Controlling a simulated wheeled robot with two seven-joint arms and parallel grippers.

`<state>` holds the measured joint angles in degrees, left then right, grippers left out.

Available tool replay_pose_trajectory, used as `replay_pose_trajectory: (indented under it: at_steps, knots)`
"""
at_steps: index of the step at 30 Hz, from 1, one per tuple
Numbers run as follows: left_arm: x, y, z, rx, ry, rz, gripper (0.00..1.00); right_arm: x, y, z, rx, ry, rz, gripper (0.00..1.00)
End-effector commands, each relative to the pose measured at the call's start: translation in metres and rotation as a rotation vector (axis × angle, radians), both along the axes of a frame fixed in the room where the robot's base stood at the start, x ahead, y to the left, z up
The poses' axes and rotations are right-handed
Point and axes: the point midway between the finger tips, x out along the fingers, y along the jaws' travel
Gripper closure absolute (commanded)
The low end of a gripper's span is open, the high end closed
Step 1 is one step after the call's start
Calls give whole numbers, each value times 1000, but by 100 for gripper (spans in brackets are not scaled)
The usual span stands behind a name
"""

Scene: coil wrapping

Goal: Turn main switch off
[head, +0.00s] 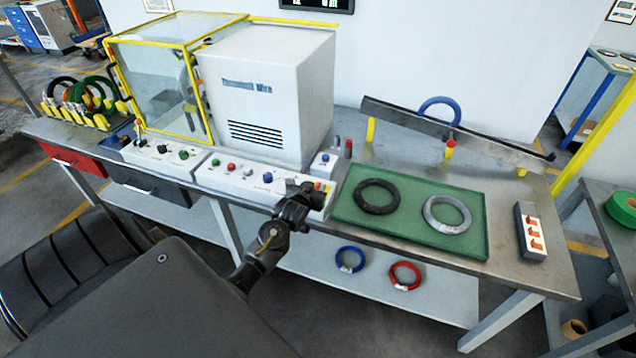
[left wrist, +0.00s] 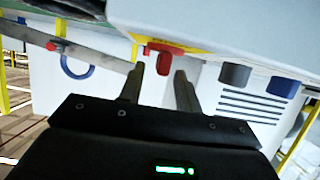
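The main switch (left wrist: 163,57) is a red knob on a yellow plate. It shows in the left wrist view at the edge of the white control panel (left wrist: 220,22). In the head view the yellow plate (head: 322,186) is at the right end of the panel front, partly hidden by my left gripper (head: 308,190). In the left wrist view the two fingers of my left gripper (left wrist: 159,80) are apart, one on each side of the red knob's line, with nothing between them. I cannot tell whether they touch the knob. My right gripper is not in view.
A white machine housing (head: 262,95) stands behind the panel, with several other knobs along it. To the right, a green mat (head: 410,228) holds a black coil (head: 377,196) and a grey coil (head: 447,213). A small box with orange switches (head: 531,232) lies farther right.

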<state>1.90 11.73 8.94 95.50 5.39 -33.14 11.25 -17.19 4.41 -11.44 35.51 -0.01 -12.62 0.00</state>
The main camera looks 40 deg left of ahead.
Motion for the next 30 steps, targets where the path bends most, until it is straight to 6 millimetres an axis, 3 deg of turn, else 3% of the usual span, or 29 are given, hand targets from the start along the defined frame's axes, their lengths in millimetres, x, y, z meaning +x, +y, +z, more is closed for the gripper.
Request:
replay_pose_trajectory:
  at_steps: [6,17,25,30]
  knots:
    - [20,7,-9,1,1,1,66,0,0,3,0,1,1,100]
    - [24,8,-11,1,0,0,66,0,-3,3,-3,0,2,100]
    - [24,8,-11,1,0,0,99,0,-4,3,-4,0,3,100]
    - [24,8,-11,0,1,0,100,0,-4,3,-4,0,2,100]
